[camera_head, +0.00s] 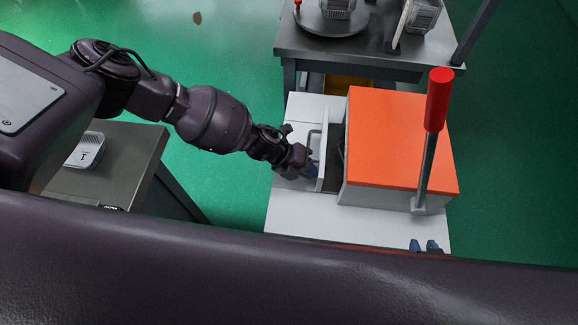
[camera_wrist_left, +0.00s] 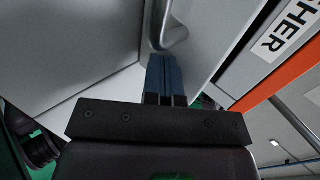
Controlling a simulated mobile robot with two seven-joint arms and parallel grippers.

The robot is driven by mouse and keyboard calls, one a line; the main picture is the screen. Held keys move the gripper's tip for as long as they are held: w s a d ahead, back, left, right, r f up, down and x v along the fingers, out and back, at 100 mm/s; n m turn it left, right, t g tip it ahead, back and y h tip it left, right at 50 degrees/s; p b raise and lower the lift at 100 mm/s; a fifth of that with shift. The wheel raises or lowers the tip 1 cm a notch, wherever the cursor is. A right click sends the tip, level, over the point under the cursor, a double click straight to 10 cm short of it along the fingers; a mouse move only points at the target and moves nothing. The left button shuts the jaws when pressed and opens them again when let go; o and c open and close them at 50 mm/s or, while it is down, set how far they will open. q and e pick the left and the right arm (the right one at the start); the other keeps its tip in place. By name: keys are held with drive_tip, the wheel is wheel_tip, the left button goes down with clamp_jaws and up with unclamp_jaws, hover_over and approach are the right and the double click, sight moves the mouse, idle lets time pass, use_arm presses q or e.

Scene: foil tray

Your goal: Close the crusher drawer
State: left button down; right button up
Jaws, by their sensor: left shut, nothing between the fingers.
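The crusher (camera_head: 400,140) is a white box with an orange top and a red-tipped lever (camera_head: 437,100). Its drawer stands partly out on the left side: the pale front panel (camera_head: 325,150) is apart from the body, with a dark gap between. A metal handle (camera_head: 312,142) is on the panel's outer face and also shows in the left wrist view (camera_wrist_left: 172,35). My left gripper (camera_head: 313,172) is shut and empty, its blue fingers (camera_wrist_left: 165,78) by the panel's outer face near the handle; contact is unclear. My right gripper (camera_head: 424,246) shows only two blue fingertips, apart, at the front edge.
The crusher stands on a white table (camera_head: 350,222). A grey table (camera_head: 375,55) with a round plate and metal parts is behind it. A darker table (camera_head: 130,150) with a white tray (camera_head: 87,150) is at left. Green floor lies between.

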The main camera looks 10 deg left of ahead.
use_arm(q)
drive_tip(key=d, duration=0.6)
drive_tip(key=shift+d, duration=0.3)
drive_tip(key=shift+d+r, duration=0.1)
drive_tip(key=shift+r, duration=0.1)
